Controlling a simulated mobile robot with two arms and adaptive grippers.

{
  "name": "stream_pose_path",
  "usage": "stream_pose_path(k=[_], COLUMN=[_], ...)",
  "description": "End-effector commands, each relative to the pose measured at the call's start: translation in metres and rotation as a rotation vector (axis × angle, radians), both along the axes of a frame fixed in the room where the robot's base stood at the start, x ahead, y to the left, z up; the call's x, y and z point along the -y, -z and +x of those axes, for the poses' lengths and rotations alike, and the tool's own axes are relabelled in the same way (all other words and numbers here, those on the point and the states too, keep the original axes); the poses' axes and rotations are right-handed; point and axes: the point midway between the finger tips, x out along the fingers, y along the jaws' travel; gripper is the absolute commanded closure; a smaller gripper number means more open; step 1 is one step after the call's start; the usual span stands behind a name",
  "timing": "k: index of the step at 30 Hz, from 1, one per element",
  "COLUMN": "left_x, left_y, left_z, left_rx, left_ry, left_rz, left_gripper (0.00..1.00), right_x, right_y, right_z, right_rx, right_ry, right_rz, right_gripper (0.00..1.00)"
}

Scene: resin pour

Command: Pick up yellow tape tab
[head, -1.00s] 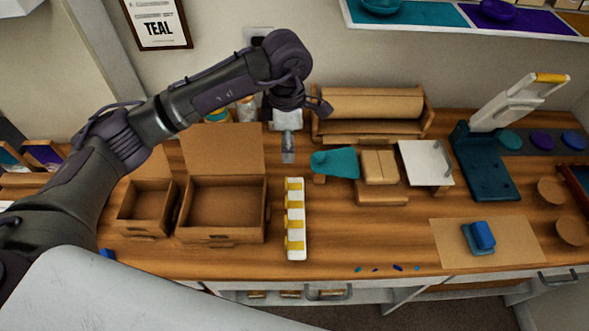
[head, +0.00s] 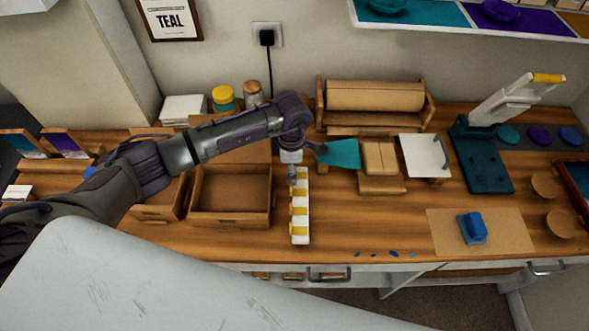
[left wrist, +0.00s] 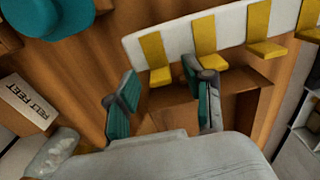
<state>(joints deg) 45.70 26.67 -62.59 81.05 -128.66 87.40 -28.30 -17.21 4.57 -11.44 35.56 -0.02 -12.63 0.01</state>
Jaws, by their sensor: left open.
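A white strip (head: 300,236) with several yellow tape tabs (head: 299,221) along it lies on the wooden workbench. In the left wrist view, the white strip (left wrist: 180,40) runs across the top, with the yellow tabs overhanging its near edge. My left gripper (head: 292,183) is over the strip's far end. In the left wrist view its teal-padded fingers (left wrist: 160,84) are open with nothing held. The end yellow tab (left wrist: 155,57) lies just beyond the gap between the fingertips; I cannot tell whether they touch. My right gripper is not in view.
Open cardboard boxes (head: 230,219) stand left of the strip. A teal piece (head: 340,154) and a cardboard block (head: 380,184) are to its right. A box marked FELT FEET (left wrist: 28,103) shows in the left wrist view.

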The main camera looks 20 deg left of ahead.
Motion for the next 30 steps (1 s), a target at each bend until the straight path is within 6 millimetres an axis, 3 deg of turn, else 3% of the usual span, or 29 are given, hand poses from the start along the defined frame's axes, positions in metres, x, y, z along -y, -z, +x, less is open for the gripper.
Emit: stream_pose_path(k=[7, 14, 30], left_x=[0.0003, 0.0001, -0.0001], left_y=[0.0016, 0.0013, -0.0065], left_z=[0.0003, 0.0003, 0.0013], left_rx=[0.001, 0.001, 0.004], left_ry=[0.001, 0.001, 0.001], left_rz=[-0.001, -0.001, -0.001], left_gripper=[0.5, 0.87, 0.87], right_x=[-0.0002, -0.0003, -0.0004], right_y=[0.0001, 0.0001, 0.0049], right_z=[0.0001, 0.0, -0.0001], right_rx=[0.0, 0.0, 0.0], right_ry=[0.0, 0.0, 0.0], right_rz=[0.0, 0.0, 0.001], right_gripper=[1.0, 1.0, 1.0])
